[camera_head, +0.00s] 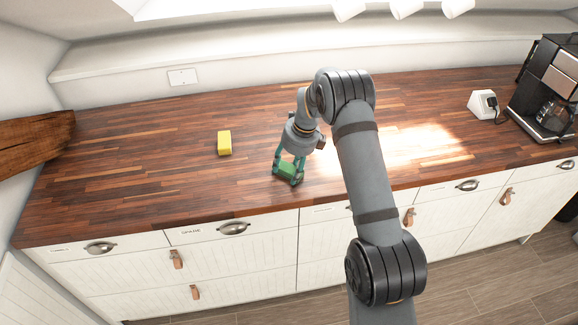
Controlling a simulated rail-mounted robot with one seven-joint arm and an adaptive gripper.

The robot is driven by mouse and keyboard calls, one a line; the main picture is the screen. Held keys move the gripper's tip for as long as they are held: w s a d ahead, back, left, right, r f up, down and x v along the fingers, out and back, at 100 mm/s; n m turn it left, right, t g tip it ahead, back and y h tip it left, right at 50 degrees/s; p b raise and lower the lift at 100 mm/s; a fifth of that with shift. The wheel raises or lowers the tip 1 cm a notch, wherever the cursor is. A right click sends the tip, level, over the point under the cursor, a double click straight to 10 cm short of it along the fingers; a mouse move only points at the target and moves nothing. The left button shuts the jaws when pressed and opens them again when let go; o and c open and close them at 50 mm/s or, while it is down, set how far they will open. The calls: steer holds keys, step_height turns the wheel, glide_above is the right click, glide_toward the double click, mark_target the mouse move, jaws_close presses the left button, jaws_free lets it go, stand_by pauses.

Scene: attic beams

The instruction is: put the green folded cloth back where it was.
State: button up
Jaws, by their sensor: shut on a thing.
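The green folded cloth (287,170) is between the fingers of my gripper (288,175), over the front part of the wooden countertop (130,180). My gripper points down and is shut on the cloth. The fingers hide part of the cloth. I cannot tell whether the cloth touches the countertop or hangs just above it.
A yellow block (224,143) stands on the countertop left of my gripper. A coffee machine (548,90) and a white socket box (483,103) are at the far right. A wooden beam (35,143) juts in at the left. The counter's left part is clear.

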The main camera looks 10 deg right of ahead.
steer(key=o, duration=1)
steer(key=b+v, duration=0.2)
steer(key=v, duration=1)
steer(key=shift+a, duration=0.1)
